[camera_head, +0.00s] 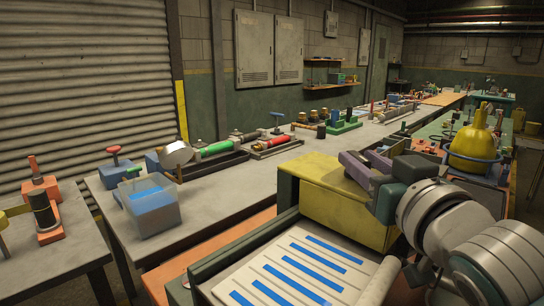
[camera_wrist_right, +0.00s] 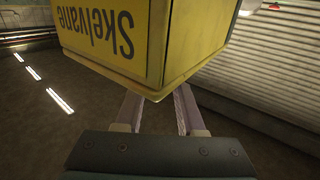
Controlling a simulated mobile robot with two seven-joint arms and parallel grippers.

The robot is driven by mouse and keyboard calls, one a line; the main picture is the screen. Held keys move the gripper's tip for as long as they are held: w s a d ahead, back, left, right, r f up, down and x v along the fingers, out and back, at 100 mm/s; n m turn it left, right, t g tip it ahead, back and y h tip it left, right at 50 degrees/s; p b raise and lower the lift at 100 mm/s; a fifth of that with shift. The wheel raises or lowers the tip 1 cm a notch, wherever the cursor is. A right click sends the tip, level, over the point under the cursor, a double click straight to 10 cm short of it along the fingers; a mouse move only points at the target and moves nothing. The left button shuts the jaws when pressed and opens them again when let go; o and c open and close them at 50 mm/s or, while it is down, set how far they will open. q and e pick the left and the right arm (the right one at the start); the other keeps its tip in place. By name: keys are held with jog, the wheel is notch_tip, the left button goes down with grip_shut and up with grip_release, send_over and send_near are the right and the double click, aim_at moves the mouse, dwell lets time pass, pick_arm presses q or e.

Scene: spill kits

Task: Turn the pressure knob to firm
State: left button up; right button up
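I cannot make out a pressure knob or a firm mark in either view. A yellow box-shaped housing (camera_head: 335,198) stands at the back of a green-framed bed (camera_head: 232,245) bearing a white sheet with blue stripes (camera_head: 290,268). The housing also fills the top of the right wrist view (camera_wrist_right: 150,40), with upside-down "Skelvane" lettering on one face. My right gripper (camera_head: 358,160) is at the housing's far right corner. My left gripper is out of view.
A long grey bench (camera_head: 225,195) runs behind, with a clear bin (camera_head: 150,207), trays of tools and green fixtures (camera_head: 345,125). A yellow flask-like vessel (camera_head: 475,150) stands at right behind my right arm. Open floor shows below the housing in the right wrist view.

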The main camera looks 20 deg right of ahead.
grip_shut()
jog(key=shift+y, duration=0.3)
jog(key=shift+d+r+n+y+p, duration=0.1)
jog(key=shift+d+n+y+p, duration=0.15)
jog(key=shift+n+y+p, duration=0.8)
jog(key=n+y, duration=0.2)
jog(key=y, duration=0.1)
jog(key=shift+d+y, duration=0.25)
jog(key=shift+f+n+y+b, duration=0.2)
jog(key=shift+n+y+b, duration=0.25)
jog(key=shift+y+b, duration=0.15)
jog(key=n+g+y+b, duration=0.2)
jog(key=y+b, duration=0.1)
jog(key=b, duration=0.1)
jog(key=d+n+g+y+b, duration=0.1)
jog(key=n+g+y+b, duration=0.1)
jog(key=n+y+b, duration=0.1)
jog(key=w+n+g+y+b, duration=0.1)
jog(key=n+g+y+b, duration=0.1)
jog(key=y+b, duration=0.2)
jog(key=shift+d+f+n+b, duration=0.2)
jog(key=shift+n+b, duration=0.1)
jog(key=shift+b, duration=0.8)
jog(key=shift+r+n+g+y+b, duration=0.25)
jog(key=shift+n+g+y+b, duration=0.6)
jog(key=shift+g+b, duration=0.2)
